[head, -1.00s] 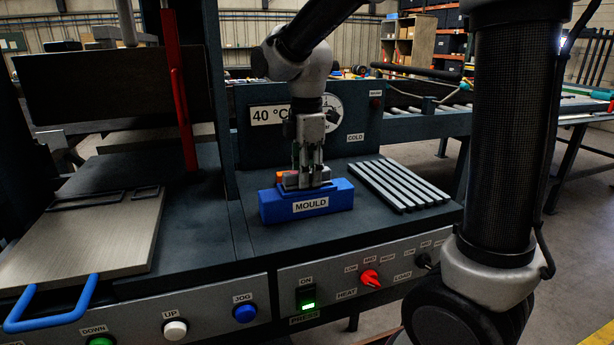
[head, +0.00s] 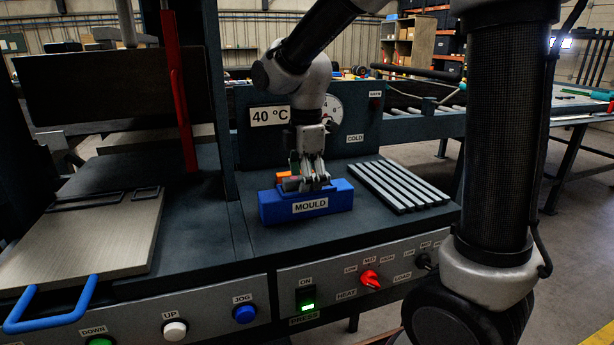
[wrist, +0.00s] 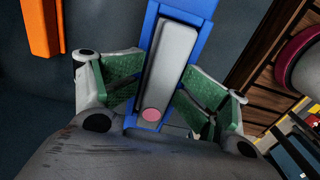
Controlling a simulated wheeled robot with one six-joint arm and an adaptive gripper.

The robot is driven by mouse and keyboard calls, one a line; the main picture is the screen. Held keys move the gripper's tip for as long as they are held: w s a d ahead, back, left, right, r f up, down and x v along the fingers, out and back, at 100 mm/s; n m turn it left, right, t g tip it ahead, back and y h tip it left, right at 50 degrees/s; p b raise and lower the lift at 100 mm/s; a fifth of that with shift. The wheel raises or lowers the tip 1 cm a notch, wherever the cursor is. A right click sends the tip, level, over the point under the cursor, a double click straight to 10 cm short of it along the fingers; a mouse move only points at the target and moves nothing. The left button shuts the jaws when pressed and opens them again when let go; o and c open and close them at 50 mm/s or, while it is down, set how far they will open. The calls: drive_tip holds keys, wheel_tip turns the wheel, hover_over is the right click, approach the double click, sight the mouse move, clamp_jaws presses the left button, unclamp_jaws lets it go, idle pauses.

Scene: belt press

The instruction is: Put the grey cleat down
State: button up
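The grey cleat (wrist: 172,65) is a long, rounded bar with a pink dot near one end. It lies along the blue mould (wrist: 196,55) in the wrist view. In the head view the blue mould (head: 335,199) sits on the dark bench, and one end of the cleat (head: 291,185) shows at the gripper's left. My gripper (wrist: 164,88) is open, its green-padded fingers spread on either side of the cleat, with gaps visible. In the head view my gripper (head: 313,184) is down over the mould.
An orange block (wrist: 42,25) stands close to the mould's left. A ribbed grey rack (head: 400,184) lies to its right. A gauge panel marked 40 °C (head: 270,115) rises behind. A metal plate with a blue handle (head: 85,235) lies to the left.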

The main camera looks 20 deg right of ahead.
drive_tip(key=shift+s+f, duration=0.1)
wheel_tip(320, 180, up, 14)
drive_tip(key=f, duration=0.1)
drive_tip(key=s+d+f+m+t, duration=0.2)
drive_tip(key=s+d+f+m, duration=0.1)
drive_tip(key=s+d+m, duration=0.4)
drive_tip(key=s+d+f+m+t, duration=0.2)
drive_tip(key=s+d+f+m, duration=0.1)
drive_tip(key=s+d+m, duration=0.5)
drive_tip(key=s+m, duration=0.3)
drive_tip(key=s, duration=0.1)
drive_tip(key=shift+f, duration=0.35)
